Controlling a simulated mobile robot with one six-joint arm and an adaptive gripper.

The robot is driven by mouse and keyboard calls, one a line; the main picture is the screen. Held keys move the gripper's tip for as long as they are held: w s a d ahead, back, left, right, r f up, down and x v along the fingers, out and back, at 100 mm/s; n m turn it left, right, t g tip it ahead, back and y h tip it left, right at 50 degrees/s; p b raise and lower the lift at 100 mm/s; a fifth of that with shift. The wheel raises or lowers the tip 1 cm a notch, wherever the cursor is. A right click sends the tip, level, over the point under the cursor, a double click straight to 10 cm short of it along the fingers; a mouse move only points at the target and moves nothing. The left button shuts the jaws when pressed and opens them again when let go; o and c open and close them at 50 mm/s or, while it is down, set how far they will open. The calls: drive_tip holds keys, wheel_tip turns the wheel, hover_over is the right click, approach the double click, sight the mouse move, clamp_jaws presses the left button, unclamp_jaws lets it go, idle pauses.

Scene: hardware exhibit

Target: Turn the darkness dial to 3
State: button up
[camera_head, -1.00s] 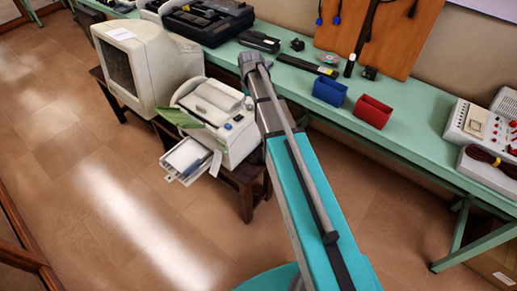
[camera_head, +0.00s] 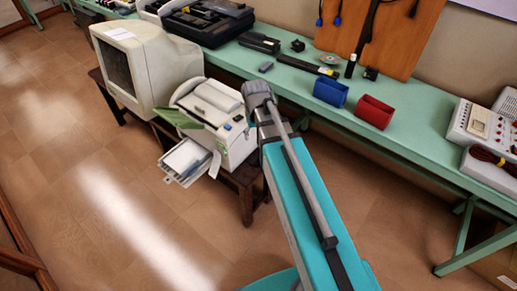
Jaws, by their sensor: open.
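A white printer-like machine (camera_head: 232,145) stands on a dark wooden stool beside the old monitor. It has a green flap (camera_head: 182,118) on its left, an output tray (camera_head: 186,160) low at the front, and a sheet of paper hanging at its front. Small coloured marks or controls show on its upper front panel, too small to read. I cannot make out which one is the darkness dial, or its setting. My teal arm reaches up from the bottom, and its grey joint is close to the machine's right side in the picture. My gripper is not visible.
A beige monitor (camera_head: 134,67) stands left of the machine. The green bench (camera_head: 415,118) behind carries a blue bin (camera_head: 330,91), a red bin (camera_head: 374,112), a black case (camera_head: 208,22) and a white instrument (camera_head: 480,128). The floor in front is clear.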

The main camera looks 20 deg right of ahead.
drive_tip(key=shift+m, duration=0.4)
drive_tip(key=s, duration=0.3)
drive_tip(key=s+f, duration=0.1)
drive_tip(key=s, duration=0.1)
drive_tip(key=shift+s+a+b, duration=0.25)
drive_tip(key=shift+a+b, duration=0.05)
drive_tip(key=shift+b, duration=0.1)
drive_tip(key=shift+s+a, duration=0.1)
drive_tip(key=shift+s, duration=1)
idle(1.2)
